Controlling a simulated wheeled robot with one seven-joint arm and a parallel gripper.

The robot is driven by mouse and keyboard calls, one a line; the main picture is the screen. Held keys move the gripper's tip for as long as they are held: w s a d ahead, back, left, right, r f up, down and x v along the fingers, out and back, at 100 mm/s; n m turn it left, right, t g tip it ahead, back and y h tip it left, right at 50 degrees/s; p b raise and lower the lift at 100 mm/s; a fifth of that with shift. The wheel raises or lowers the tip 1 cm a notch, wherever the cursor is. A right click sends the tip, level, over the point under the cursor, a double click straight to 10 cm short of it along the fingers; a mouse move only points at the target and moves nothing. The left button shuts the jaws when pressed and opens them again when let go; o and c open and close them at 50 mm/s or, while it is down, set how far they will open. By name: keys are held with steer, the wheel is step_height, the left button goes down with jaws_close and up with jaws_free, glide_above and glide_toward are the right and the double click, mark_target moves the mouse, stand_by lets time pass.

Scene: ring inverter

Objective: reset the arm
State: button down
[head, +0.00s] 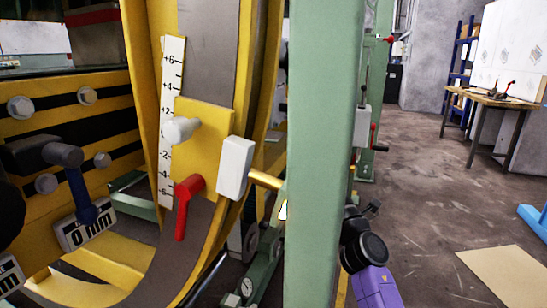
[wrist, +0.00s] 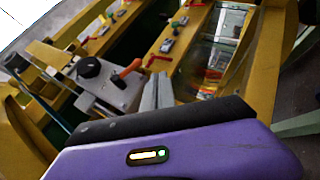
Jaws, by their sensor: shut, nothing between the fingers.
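My arm shows at the lower right of the head view as a purple link (head: 376,287) with black joints, just right of a thick green post (head: 324,150). My gripper is not visible there; the post may hide it. In the wrist view my gripper (wrist: 157,80) shows as narrow grey fingers, shut and empty, beyond my purple wrist housing. They point towards yellow machinery with a grey plate carrying a black knob (wrist: 88,67) and an orange handle (wrist: 127,70). I cannot tell the gap between the fingers and the handle.
A yellow ring frame with a white scale (head: 172,120), a red lever (head: 187,205) and a white block (head: 235,167) fills the left of the head view. Open floor lies right, with a tan sheet (head: 508,275), a blue object (head: 534,221) and a workbench (head: 492,99).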

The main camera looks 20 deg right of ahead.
steer(key=s+a+f+m+g+h, duration=0.1)
steer(key=s+a+f+m, duration=0.1)
steer(key=s+f+m, duration=0.6)
steer(key=s+a+f+m+h, duration=0.1)
steer(key=s+a+f+m, duration=0.3)
steer(key=s, duration=0.7)
steer(key=s+f+m+g+h, duration=0.1)
steer(key=s+f+m, duration=0.5)
steer(key=s, duration=0.4)
steer(key=s+a+f+m+g+y+p, duration=0.1)
steer(key=s+f+m+g, duration=0.25)
steer(key=s, duration=1.05)
steer(key=s+a+f+m+g+p, duration=0.15)
steer(key=s+g, duration=0.25)
steer(key=s, duration=1.1)
step_height(320, 180, up, 38)
steer(key=p, duration=3.7)
steer(key=shift+a+f, duration=0.2)
steer(key=shift+f, duration=0.05)
